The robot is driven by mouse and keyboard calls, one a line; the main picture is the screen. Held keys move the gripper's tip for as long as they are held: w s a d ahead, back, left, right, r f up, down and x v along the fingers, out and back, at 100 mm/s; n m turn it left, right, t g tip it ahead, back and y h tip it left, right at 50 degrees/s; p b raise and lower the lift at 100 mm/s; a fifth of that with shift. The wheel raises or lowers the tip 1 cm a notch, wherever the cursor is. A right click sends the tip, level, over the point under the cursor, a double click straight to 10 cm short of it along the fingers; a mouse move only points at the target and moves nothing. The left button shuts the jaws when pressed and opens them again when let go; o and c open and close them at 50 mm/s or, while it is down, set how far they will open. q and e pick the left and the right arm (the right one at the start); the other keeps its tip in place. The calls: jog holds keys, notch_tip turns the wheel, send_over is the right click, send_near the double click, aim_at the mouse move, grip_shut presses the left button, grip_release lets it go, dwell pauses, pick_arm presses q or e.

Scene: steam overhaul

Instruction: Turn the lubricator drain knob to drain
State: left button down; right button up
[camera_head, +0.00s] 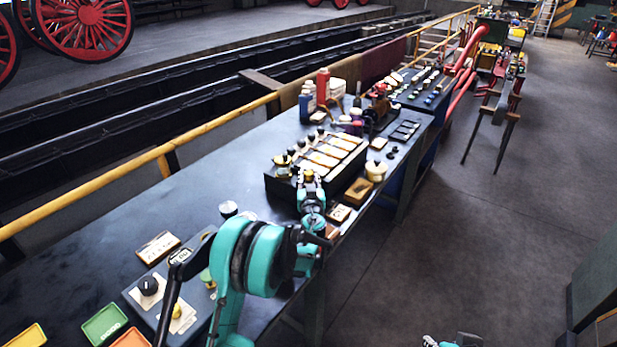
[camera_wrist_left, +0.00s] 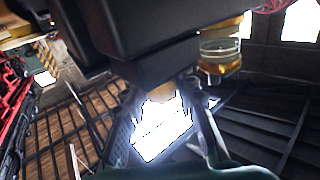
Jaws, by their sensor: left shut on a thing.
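The lubricator appears to be the dark box (camera_head: 282,186) with a row of knobs and amber-lit windows on top, on the long bench. My left gripper (camera_head: 309,180) is at its near front side. In the left wrist view a dark housing (camera_wrist_left: 135,40) fills the top, with a glass bowl of amber liquid (camera_wrist_left: 218,52) to its right. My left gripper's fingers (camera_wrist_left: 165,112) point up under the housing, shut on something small. I cannot make out the drain knob or its setting. A teal and white part of mine, perhaps the right gripper (camera_head: 455,342), shows at the bottom edge.
The bench (camera_head: 90,280) carries a panel with black knobs (camera_head: 148,286), coloured trays (camera_head: 104,323), bottles (camera_head: 322,85) and a cream pot (camera_head: 376,170). A yellow rail (camera_head: 120,180) runs behind it.

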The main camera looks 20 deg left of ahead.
pick_arm(q)
jog(key=m+h, duration=0.2)
jog(key=h, duration=0.1)
jog(key=m+h, duration=0.2)
jog(key=h, duration=0.2)
jog(key=shift+a+m+t+b, duration=0.15)
jog(key=shift+m+t+b, duration=0.25)
jog(key=m+h, duration=0.1)
jog(key=h, duration=0.2)
jog(key=m+g+h, duration=0.1)
jog(key=m+h, duration=0.1)
jog(key=h, duration=0.1)
jog(key=shift+m+g, duration=0.3)
jog(key=m+g+h, duration=0.3)
jog(key=m+h, duration=0.1)
jog(key=h, duration=0.1)
jog(key=shift+g+h, duration=0.3)
jog(key=shift+g, duration=0.1)
jog(key=shift+m+g+h+p, duration=0.3)
jog(key=shift+m+g+h, duration=1.3)
jog(key=shift+m+g, duration=0.6)
jog(key=shift+g, duration=0.4)
jog(key=c, duration=1.2)
grip_release()
jog(key=shift+d, duration=0.2)
jog(key=shift+o, duration=0.2)
